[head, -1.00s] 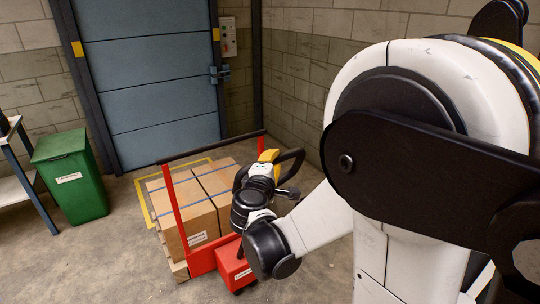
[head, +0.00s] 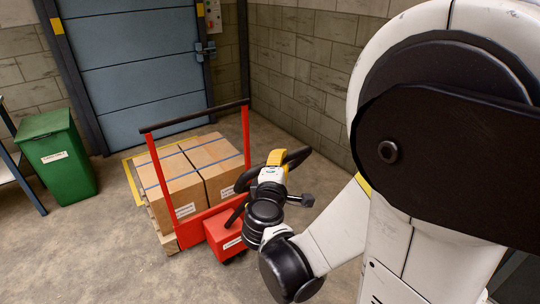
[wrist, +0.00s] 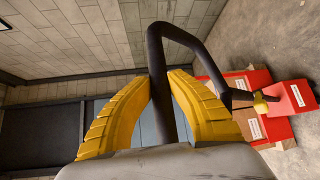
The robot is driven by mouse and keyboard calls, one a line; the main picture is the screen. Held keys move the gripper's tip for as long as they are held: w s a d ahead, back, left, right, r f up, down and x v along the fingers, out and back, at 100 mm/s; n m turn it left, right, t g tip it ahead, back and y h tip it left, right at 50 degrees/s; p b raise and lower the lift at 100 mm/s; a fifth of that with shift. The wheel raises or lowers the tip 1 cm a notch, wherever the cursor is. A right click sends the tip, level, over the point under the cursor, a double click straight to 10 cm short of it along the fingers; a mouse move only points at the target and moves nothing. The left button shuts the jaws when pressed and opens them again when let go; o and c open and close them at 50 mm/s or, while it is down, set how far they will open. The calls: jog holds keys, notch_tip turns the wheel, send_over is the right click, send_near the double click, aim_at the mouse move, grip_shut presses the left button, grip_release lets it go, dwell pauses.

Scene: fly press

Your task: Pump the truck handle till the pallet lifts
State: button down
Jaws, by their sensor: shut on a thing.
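The red pallet truck (head: 222,230) stands in the middle of the head view with its black loop handle (head: 302,157) tilted out to the right. My gripper (head: 277,158) is shut on the handle; in the wrist view its yellow fingers lie on both sides of the black handle bar (wrist: 160,85). The wooden pallet (head: 156,222) shows at the left, under two cardboard boxes. I cannot tell whether it is clear of the floor. My wrist hides part of the handle's shaft.
A green bin (head: 57,157) stands at the left beside a table (head: 14,175). A blue door (head: 135,60) is behind the truck, inside a dark frame. A block wall (head: 310,80) closes the right side. The floor at the front left is clear.

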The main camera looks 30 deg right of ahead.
jog(key=shift+w, duration=0.1)
jog(key=c, duration=1.4)
grip_release()
jog(key=shift+w+f, duration=0.1)
jog(key=shift+o, duration=0.9)
jog(key=shift+w, duration=0.15)
jog(key=v, duration=1.2)
